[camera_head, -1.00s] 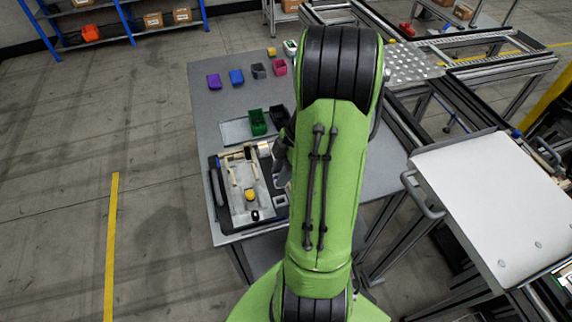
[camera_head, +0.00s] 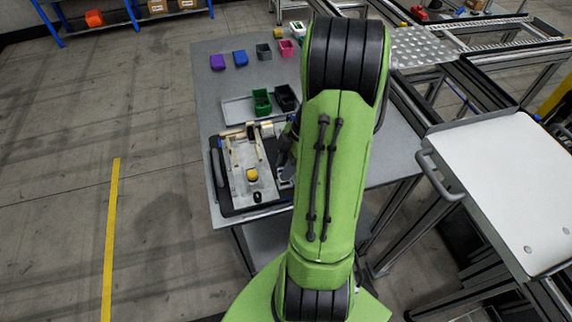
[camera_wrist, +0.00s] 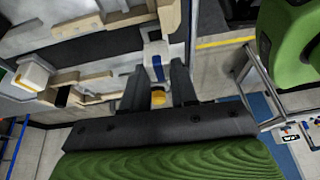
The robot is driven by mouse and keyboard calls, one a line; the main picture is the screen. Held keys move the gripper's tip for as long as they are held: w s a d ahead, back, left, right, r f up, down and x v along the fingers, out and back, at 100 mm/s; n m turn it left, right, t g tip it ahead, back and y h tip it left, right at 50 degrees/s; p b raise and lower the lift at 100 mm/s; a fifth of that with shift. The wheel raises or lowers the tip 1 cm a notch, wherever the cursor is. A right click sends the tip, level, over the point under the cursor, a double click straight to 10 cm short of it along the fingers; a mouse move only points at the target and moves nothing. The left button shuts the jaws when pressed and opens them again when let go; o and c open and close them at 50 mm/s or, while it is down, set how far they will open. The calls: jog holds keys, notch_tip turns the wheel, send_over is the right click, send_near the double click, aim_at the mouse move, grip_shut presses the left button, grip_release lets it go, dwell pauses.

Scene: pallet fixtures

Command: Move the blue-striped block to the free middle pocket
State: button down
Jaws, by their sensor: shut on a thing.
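In the wrist view my gripper (camera_wrist: 156,88) is shut on the blue-striped block (camera_wrist: 153,50), a pale block with a dark blue band between the two dark fingers. A small yellow patch shows between the fingers; I cannot tell what it belongs to. The pallet fixture (camera_head: 237,190) lies on the near left of the table, with pale wooden rails and a yellow-topped piece on it. My gripper (camera_head: 286,150) is at its right side in the head view, largely hidden by my arm. I cannot make out the middle pocket clearly.
Green (camera_head: 262,102) and black (camera_head: 286,98) bins stand behind the fixture on the grey table (camera_head: 215,110). Several small coloured bins are farther back. A white-topped cart (camera_head: 500,180) stands at the right. Another pale block (camera_wrist: 35,73) shows at left in the wrist view.

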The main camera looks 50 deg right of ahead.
jog(key=shift+f+b, duration=0.85)
jog(key=shift+f, duration=0.05)
jog(key=c, duration=0.8)
grip_release()
jog(key=shift+r, duration=0.1)
jog(key=p+v, duration=0.5)
jog(key=v, duration=1)
jog(key=shift+d+r, duration=0.15)
jog(key=shift+r, duration=0.15)
